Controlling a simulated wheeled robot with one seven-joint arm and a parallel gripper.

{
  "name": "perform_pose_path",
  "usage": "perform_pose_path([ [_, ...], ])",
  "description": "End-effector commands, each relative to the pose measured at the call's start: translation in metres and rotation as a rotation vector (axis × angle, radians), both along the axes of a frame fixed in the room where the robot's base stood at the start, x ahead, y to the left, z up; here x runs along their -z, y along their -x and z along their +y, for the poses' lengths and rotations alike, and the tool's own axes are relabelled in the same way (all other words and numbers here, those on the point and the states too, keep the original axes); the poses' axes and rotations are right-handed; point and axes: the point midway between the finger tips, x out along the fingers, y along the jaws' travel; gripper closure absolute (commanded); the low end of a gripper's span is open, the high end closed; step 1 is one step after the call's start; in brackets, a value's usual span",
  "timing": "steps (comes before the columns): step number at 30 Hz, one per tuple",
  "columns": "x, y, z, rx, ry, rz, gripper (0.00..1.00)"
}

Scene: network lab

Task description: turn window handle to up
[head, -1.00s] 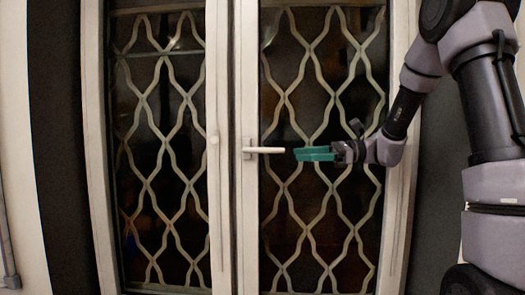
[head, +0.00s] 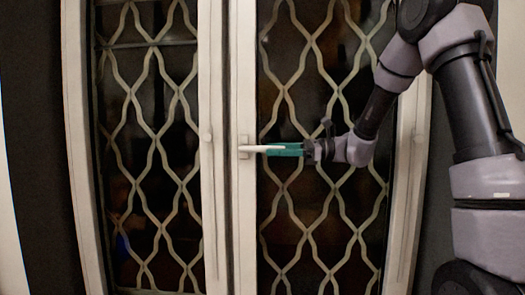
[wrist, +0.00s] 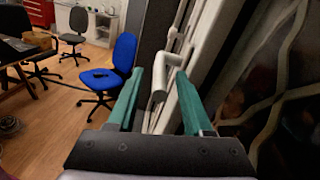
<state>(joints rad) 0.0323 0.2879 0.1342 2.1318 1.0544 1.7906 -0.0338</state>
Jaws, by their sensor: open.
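The window (head: 219,220) has white frames and two dark panes behind a wavy lattice. Its white handle (head: 256,148) sits on the middle frame and its lever points horizontally to the right. My gripper (head: 285,150) has green fingers and is at the lever's free end, overlapping it in the head view. In the wrist view the open fingers (wrist: 158,100) stand on either side of the handle (wrist: 159,82), with gaps between. I cannot tell whether either finger touches the lever.
The wrist view shows a blue chair (wrist: 118,65), a dark chair (wrist: 78,22) and a red drawer unit (wrist: 38,12) on a wooden floor, well away from my gripper.

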Motion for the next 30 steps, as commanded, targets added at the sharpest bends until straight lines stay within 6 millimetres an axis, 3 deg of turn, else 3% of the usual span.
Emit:
perform_pose_path([
  [7,0.0,0.001,0.033,-0.002,0.001,-0.001,0.49],
  [18,0.0,0.0,0.039,0.0,0.0,0.001,0.49],
  [19,0.0,0.0,0.039,0.0,0.0,0.0,0.57],
  [22,0.0,0.0,0.039,0.0,0.0,0.0,0.95],
  [23,0.0,0.0,0.039,0.0,0.0,0.0,1.0],
  [30,0.0,0.0,0.039,0.0,0.001,0.0,1.0],
])
